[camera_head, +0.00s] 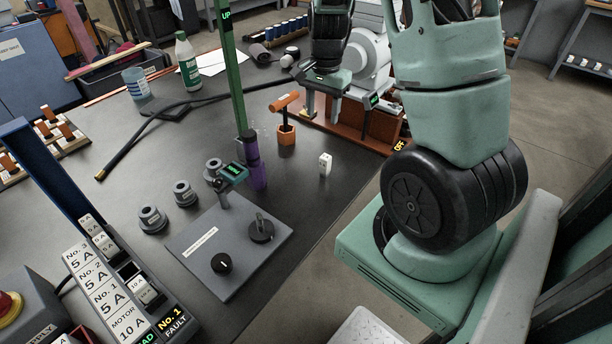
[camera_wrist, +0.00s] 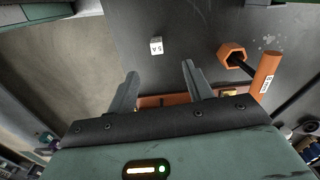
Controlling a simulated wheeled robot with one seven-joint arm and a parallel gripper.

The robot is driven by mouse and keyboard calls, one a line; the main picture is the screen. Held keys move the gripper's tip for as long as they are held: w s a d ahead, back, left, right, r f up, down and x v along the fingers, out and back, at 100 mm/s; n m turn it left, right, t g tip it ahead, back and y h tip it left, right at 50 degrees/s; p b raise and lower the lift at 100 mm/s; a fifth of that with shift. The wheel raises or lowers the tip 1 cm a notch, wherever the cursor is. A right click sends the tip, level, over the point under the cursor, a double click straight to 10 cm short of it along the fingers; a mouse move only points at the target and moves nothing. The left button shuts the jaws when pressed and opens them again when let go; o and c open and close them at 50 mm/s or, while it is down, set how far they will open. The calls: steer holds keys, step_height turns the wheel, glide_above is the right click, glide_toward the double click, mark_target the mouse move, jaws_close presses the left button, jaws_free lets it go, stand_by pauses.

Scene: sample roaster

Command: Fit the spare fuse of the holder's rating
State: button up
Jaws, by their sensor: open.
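A small white fuse block (camera_head: 325,165) stands on the dark bench top, right of the middle. In the wrist view the fuse block (camera_wrist: 156,46) shows a marking that seems to read 5 A, turned over. My gripper (camera_wrist: 160,70) is open and empty, its fingertips apart and short of the block. In the head view my gripper (camera_head: 322,108) hangs beyond the block, over the wooden base. The fuse holder (camera_head: 100,285) at lower left has labels No. 3, No. 2, No. 1, each 5 A, and MOTOR 10 A. White fuses sit in it around one dark opening (camera_head: 128,270). Its display (camera_head: 174,324) reads No. 1 FAULT.
A grey plate with knobs (camera_head: 225,248) and several grey round pieces (camera_head: 183,192) lie between the block and the holder.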

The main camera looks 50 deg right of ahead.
mark_target(326, 157)
steer(key=shift+m, duration=0.5)
steer(key=f, duration=0.4)
steer(key=d+f, duration=0.1)
steer(key=f, duration=0.3)
steer(key=d+f+b, duration=0.1)
steer(key=f, duration=0.3)
steer(key=shift+s, duration=0.4)
steer(key=shift+a+f, duration=0.15)
steer(key=shift+f, duration=1.35)
steer(key=shift+a+f, duration=0.15)
steer(key=shift+f, duration=1.35)
steer(key=shift+c, duration=0.3)
jaws_close()
